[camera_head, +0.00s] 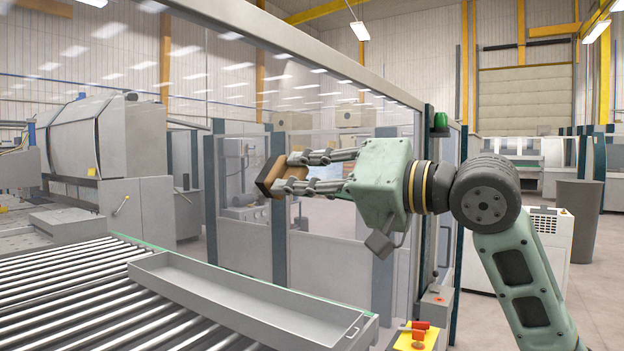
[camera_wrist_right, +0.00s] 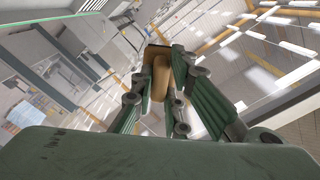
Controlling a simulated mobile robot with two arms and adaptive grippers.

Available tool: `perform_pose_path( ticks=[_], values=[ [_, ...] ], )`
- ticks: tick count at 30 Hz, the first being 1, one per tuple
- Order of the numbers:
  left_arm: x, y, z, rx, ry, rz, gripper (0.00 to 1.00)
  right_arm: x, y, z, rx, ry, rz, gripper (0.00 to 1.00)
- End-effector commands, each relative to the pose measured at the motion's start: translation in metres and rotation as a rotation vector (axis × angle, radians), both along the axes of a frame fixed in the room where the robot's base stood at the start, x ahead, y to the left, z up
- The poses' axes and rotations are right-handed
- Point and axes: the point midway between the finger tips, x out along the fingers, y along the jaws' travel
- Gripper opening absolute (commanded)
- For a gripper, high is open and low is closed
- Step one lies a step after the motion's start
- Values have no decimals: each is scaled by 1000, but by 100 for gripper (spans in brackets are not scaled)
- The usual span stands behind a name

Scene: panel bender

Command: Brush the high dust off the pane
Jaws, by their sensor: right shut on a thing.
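The brush (camera_head: 267,178), a brown wooden block with a dark face, is held in my right gripper (camera_head: 286,173). The fingers are shut on it from the right side. In the right wrist view the brush (camera_wrist_right: 161,74) sits between the green-padded fingers (camera_wrist_right: 163,92). The clear pane (camera_head: 330,115) stands under a grey top rail, behind the brush in the head view. I cannot tell whether the brush touches the pane. Pale streaks show across the pane, but I cannot separate dust from reflected lights. My left gripper is not in view.
A long grey tray (camera_head: 225,300) lies on the roller conveyor (camera_head: 70,285) at lower left. A post with a green lamp (camera_head: 440,122) stands at the pane's right end. A yellow box with a red switch (camera_head: 418,335) is below it. Open floor shows at right.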

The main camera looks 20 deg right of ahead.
Motion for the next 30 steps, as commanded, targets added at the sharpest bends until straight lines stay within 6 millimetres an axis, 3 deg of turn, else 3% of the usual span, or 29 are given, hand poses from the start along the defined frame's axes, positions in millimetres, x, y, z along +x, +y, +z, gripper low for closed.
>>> perform_pose_path(
  ticks=[22, 30],
  values=[
    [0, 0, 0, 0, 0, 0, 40, -26, 31, 0, 1, 1, 1, 0],
    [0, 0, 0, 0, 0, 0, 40, -26, 31, 16, 2, -1, 1, 0]
  ],
)
